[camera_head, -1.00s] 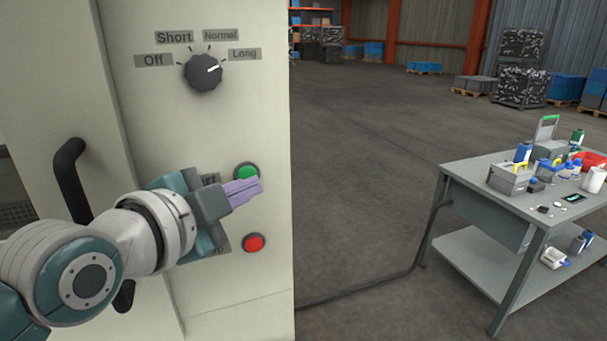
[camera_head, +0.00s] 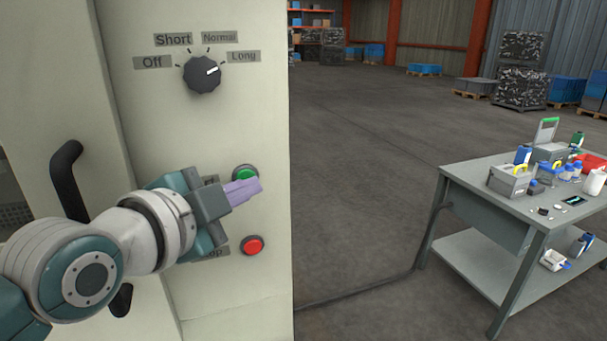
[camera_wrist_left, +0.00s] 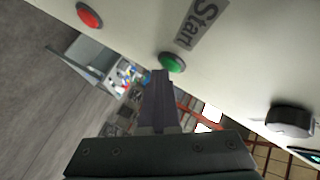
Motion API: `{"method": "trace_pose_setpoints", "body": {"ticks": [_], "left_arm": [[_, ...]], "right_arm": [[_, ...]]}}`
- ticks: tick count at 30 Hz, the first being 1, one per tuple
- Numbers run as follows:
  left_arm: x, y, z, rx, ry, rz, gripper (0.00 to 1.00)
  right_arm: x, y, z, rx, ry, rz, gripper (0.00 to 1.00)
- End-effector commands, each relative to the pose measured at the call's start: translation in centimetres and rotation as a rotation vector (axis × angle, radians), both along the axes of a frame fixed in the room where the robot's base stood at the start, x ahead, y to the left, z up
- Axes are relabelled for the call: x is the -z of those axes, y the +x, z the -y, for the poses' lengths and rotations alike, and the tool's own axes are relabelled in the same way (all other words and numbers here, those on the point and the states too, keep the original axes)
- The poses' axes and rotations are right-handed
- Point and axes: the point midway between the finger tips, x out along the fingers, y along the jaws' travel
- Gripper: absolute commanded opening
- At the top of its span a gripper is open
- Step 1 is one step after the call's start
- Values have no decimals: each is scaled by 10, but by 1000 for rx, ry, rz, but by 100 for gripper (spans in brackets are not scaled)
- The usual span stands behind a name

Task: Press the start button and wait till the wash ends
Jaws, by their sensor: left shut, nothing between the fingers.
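The green start button (camera_head: 245,174) is on the machine's pale front panel, and it also shows in the left wrist view (camera_wrist_left: 172,62) beside the "Start" label (camera_wrist_left: 201,22). My left gripper (camera_head: 257,188) is shut and empty, its purple fingers in front of the panel just below the green button in the head view. In the left wrist view the fingertips (camera_wrist_left: 160,74) appear close to the green button; I cannot tell whether they touch it. The red stop button (camera_head: 253,245) is below. The dial (camera_head: 203,74) points toward "Long". My right gripper is not in view.
A dark door handle (camera_head: 68,180) stands out from the machine at left. A grey workbench (camera_head: 470,174) with bottles and toolboxes stands at right. A cable runs along the floor between them. The floor behind is open, with pallets far back.

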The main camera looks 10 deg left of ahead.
Motion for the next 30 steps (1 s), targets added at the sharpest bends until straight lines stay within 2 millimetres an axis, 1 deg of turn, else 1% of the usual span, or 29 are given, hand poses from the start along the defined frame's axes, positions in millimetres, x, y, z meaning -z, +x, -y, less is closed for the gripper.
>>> {"method": "trace_pose_setpoints", "body": {"ticks": [1, 6, 17, 20, 30], "left_arm": [[-2, -2, -5, -9, 14, 1, 0], [-3, -11, -3, -9, 15, 1, 0], [0, -14, 0, -7, 9, -1, 0], [-2, -18, 4, -5, 7, -2, 0], [-3, -46, 24, -4, 2, -1, 0]], "right_arm": [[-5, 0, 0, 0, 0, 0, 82], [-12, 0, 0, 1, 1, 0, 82], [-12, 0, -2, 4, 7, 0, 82], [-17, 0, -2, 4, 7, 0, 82], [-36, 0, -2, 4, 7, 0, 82]]}}
